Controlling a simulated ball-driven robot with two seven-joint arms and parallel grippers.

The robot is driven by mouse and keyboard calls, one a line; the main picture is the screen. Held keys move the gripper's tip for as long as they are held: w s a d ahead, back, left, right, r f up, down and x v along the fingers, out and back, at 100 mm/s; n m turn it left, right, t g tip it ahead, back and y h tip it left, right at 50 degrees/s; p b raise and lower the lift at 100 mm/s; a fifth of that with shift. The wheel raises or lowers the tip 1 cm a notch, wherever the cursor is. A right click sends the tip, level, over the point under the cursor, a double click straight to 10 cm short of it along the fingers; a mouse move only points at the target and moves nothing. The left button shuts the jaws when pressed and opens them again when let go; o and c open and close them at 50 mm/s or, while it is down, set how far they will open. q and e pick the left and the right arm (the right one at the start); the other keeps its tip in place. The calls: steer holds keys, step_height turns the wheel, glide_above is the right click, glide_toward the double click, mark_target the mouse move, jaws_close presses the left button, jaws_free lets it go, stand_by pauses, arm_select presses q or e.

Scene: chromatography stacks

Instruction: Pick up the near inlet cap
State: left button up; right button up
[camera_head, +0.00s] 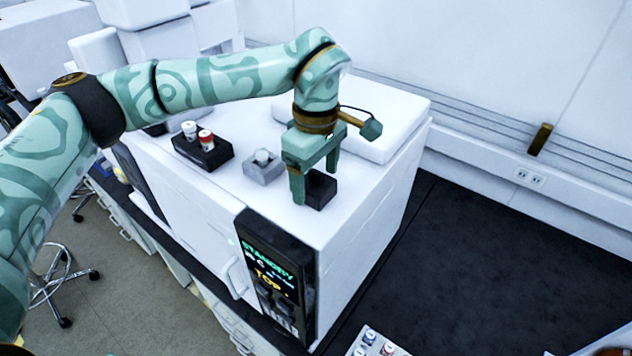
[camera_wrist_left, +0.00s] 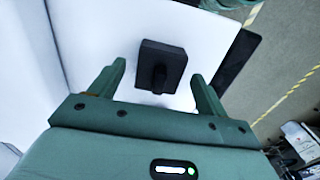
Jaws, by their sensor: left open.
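The near inlet shows in the head view as a low black block (camera_head: 321,191) on the white instrument's top. In the left wrist view it is a square black block (camera_wrist_left: 176,62) with a small dark knob-like cap (camera_wrist_left: 160,78) standing on it. My left gripper (camera_head: 315,182) is open and points down over this block. In the left wrist view the left gripper's two fingers (camera_wrist_left: 158,70) lie on either side of the block and cap, with gaps to both. Nothing is held. In the head view the gripper hides the cap. My right gripper is not in view.
A grey block (camera_head: 263,170) with a pale round top stands left of the gripper. Farther left, a black holder (camera_head: 203,152) carries a white-topped and a red-topped vial. A raised white lid (camera_head: 385,115) lies behind the gripper.

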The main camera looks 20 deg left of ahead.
arm_select(q)
step_height(320, 180, down, 2)
steer(key=shift+w, duration=0.1)
steer(key=c, duration=1.1)
steer(key=shift+o, duration=0.2)
steer(key=shift+r, duration=0.15)
